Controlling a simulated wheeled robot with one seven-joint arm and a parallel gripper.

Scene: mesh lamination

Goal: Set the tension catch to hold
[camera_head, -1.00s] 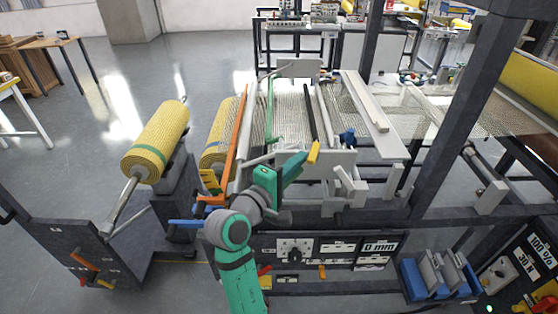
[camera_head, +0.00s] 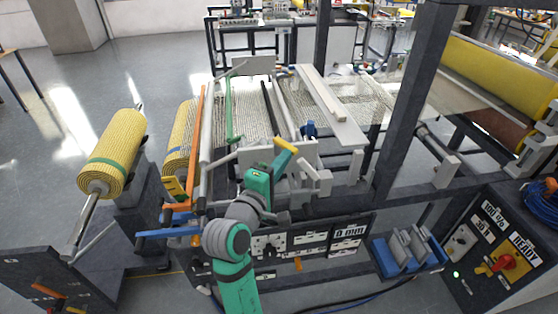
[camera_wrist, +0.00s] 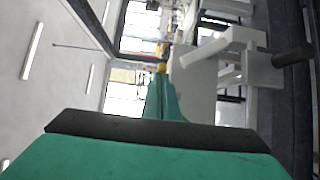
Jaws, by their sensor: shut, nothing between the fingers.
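My gripper (camera_head: 281,157) is teal and shut, with nothing between its fingers. In the head view its fingertips are close to a yellow handle (camera_head: 286,145) at the near end of a dark bar on the machine's front; whether they touch I cannot tell. In the wrist view the shut fingers (camera_wrist: 161,78) point at a small yellow patch (camera_wrist: 161,68). I cannot tell for sure which part is the tension catch. A dark control panel (camera_head: 474,236) at the right carries "100 %", "30 N" and "READY" signs and a red knob (camera_head: 507,261) on a yellow base.
A yellow mesh roll (camera_head: 115,155) stands at the left. An orange bar (camera_head: 196,140) and a green bar (camera_head: 229,105) run along the machine's left side. A dark post (camera_head: 412,100) rises at the right. A blue tray (camera_head: 405,262) sits below it. Pale fittings flank my wrist.

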